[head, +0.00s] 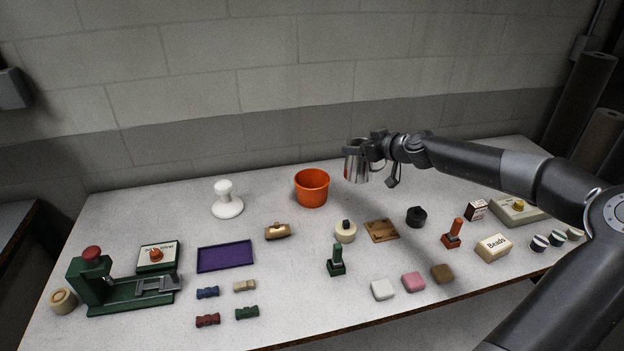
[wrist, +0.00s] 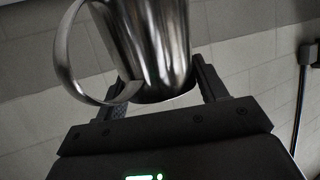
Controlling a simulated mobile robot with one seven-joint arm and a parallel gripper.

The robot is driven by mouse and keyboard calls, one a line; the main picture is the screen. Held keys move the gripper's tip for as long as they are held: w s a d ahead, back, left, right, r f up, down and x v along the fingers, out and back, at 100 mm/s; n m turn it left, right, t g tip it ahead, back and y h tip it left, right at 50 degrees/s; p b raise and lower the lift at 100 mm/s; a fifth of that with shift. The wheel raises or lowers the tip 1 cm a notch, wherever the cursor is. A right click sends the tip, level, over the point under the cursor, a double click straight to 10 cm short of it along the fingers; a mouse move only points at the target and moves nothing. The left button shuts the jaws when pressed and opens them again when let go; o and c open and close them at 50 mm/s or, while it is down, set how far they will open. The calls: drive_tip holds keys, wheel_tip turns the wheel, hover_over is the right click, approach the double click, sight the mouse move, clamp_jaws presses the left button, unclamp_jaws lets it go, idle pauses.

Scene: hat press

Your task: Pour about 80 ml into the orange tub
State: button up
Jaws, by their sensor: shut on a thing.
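The orange tub (head: 312,189) stands upright on the table near the wall, open at the top. My gripper (head: 366,158) is shut on a shiny metal jug (head: 355,164) and holds it above the table, to the right of the tub and apart from it. The jug looks roughly upright in the head view. In the wrist view the metal jug (wrist: 160,45) sits between my gripper's fingers (wrist: 165,100), with its curved handle on the left. The inside of the jug and of the tub's bottom are hidden.
A white mushroom-shaped stand (head: 227,203) is left of the tub. A tan wooden piece (head: 277,231), a round cream pot (head: 345,232) and a wooden board (head: 381,230) lie in front. A purple tray (head: 224,256) and green press (head: 95,280) are at left.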

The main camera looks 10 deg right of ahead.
sight(345, 174)
drive_tip(key=r, duration=0.1)
drive_tip(key=s+a+r, duration=0.1)
drive_tip(key=shift+r+n+y, duration=0.3)
drive_tip(key=shift+y, duration=0.1)
wheel_tip(345, 174, down, 15)
drive_tip(key=shift+r, duration=0.2)
drive_tip(key=shift+w+a, duration=0.1)
drive_tip(key=shift+a, duration=0.05)
drive_tip(key=shift+w+a+r+n+g+h, duration=0.35)
drive_tip(key=shift+w+a+g+h, duration=0.2)
drive_tip(key=shift+g, duration=0.25)
drive_tip(key=shift+w+a+r+n+g+h+p, duration=0.15)
drive_tip(key=shift+w+a+g+h+p, duration=0.05)
drive_tip(key=shift+w+a+g+h, duration=0.25)
drive_tip(key=shift+w+a+r+n+g+h+p, duration=0.15)
drive_tip(key=shift+w+a+g+h, duration=0.1)
drive_tip(key=shift+a+g+h, duration=0.25)
drive_tip(key=w+a+r+g+h+p, duration=0.1)
drive_tip(key=g+h, duration=0.1)
drive_tip(key=w+a+r+n+g+h+p, duration=0.1)
drive_tip(key=a+r+g+h, duration=0.1)
drive_tip(key=shift+w+a, duration=0.15)
drive_tip(key=shift+w, duration=0.25)
